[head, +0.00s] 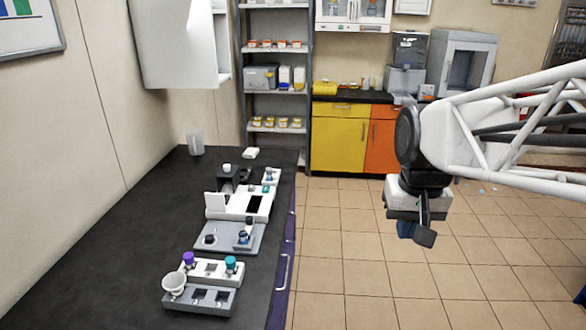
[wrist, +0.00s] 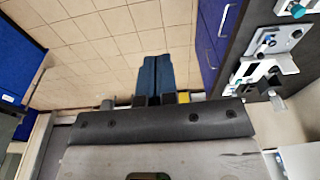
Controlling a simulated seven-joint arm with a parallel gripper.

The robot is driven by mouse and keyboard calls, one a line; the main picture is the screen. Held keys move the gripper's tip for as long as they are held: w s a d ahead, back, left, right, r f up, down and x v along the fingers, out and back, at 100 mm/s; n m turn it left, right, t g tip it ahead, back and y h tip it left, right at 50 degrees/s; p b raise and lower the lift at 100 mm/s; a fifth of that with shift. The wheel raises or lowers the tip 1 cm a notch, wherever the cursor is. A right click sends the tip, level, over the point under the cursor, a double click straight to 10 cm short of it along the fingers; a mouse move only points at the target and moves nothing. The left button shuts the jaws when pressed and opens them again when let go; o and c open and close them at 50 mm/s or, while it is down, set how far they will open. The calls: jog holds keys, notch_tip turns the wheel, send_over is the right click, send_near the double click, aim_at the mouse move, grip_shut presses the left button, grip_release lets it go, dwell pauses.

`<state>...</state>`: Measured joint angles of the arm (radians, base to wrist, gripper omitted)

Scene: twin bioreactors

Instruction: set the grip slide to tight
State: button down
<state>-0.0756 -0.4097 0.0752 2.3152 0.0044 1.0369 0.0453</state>
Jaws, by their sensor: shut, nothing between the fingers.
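My gripper (head: 414,231) hangs over the tiled floor to the right of the bench, well apart from it. In the wrist view its two blue fingers (wrist: 156,76) lie side by side, shut and empty. The white bench device (head: 240,205) and the grey plate (head: 228,238) with a black knob and a blue-topped part stand on the dark bench. I cannot pick out the grip slide or its setting at this size. Some of the bench equipment also shows at the upper right of the wrist view, including a grey plate (wrist: 285,38).
The dark bench (head: 110,250) has free room on its left side. A white rack (head: 213,270) with purple and teal caps, a white cup (head: 174,284) and a grey block (head: 200,299) stand near its front. A clear beaker (head: 195,142) stands at the back. Open floor lies below my gripper.

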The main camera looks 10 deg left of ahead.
jog(key=w+a+g, duration=0.1)
jog(key=w+a, duration=0.4)
jog(key=w, duration=0.4)
jog(key=w+a+n+g, duration=0.1)
jog(key=w+a, duration=0.5)
jog(key=w, duration=0.3)
jog(key=w+a+g, duration=0.1)
jog(key=w+a, duration=0.4)
jog(key=w, duration=0.4)
jog(key=n+g+h, duration=0.1)
jog(key=n+g, duration=0.1)
send_over(250, 214)
jog(key=w, duration=0.6)
notch_tip(250, 214, down, 16)
jog(key=f, duration=0.1)
jog(key=shift+w+a+f+g, duration=0.1)
jog(key=shift+w+a+g, duration=0.05)
jog(key=shift+a, duration=0.3)
jog(key=shift+w+a+g, duration=0.1)
jog(key=shift+a+g, duration=0.05)
jog(key=shift+a, duration=0.3)
jog(key=shift+f, duration=0.15)
jog(key=x, duration=0.9)
jog(key=shift+s+d+f, duration=0.15)
jog(key=shift+d, duration=0.05)
jog(key=shift+s+d+f, duration=0.1)
jog(key=shift+s+d, duration=0.15)
jog(key=shift+s, duration=0.65)
jog(key=shift+s+d, duration=0.25)
jog(key=shift+s, duration=0.8)
